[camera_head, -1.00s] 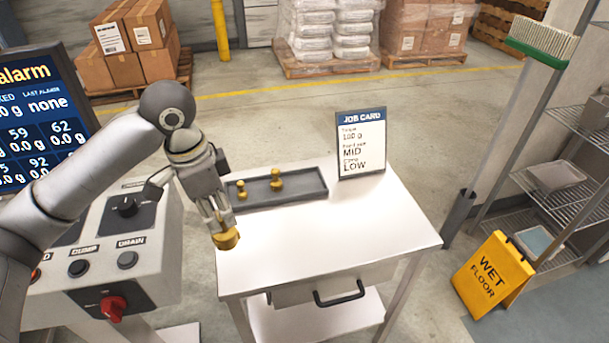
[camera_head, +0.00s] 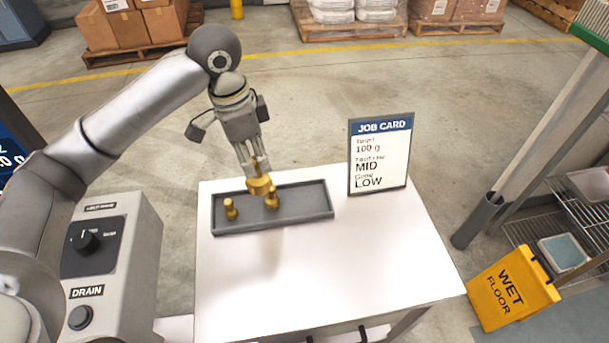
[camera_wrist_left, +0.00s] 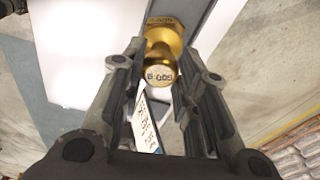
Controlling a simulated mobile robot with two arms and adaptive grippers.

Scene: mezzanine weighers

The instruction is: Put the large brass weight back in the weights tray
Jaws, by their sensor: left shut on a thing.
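The large brass weight (camera_head: 259,186) is held between the fingertips of my left gripper (camera_head: 256,170), which is shut on it. It shows in the left wrist view (camera_wrist_left: 162,50) between the fingers, with a marking on its knob that looks like 500. In the head view it overlaps the weights tray (camera_head: 305,216), a grey shallow tray on the white table, and appears raised above it. Two smaller brass weights stand in the tray, one at the left (camera_head: 230,208) and one (camera_head: 272,200) close to the right of the held weight in the picture. My right gripper is not in view.
A job card (camera_head: 380,155) stands upright on the table (camera_head: 330,270), right of the tray. The table's front is clear. A control box with knobs (camera_head: 110,250) stands at the left. A yellow wet floor sign (camera_head: 512,288) and wire shelving are at the right.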

